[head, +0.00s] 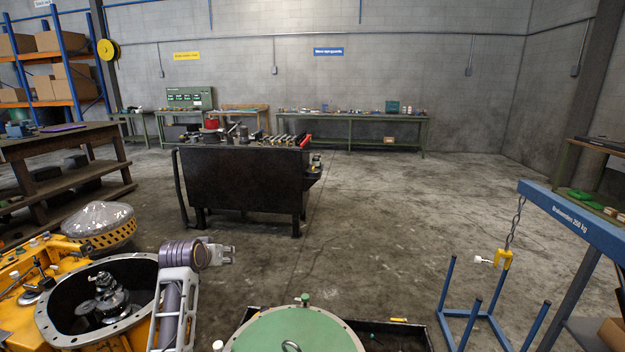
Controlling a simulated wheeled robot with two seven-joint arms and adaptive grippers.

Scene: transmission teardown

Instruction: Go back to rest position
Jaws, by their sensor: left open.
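My left arm rises from the lower left, with its grey and purple links in front of the yellow housing. My left gripper (224,254) is at the end of this arm, pointing right. It is open, and I see nothing held in it. It is above the floor, to the right of the round opening of the yellow transmission housing (140,342) and up and left of the green round cover (262,335). My right gripper is not in view.
A blue hoist frame (568,210) with a chain and yellow hook (503,258) stands at the right. A blue post stand (473,312) is below it. A black workbench (243,183) with metal parts stands further back. The floor (370,235) between is clear.

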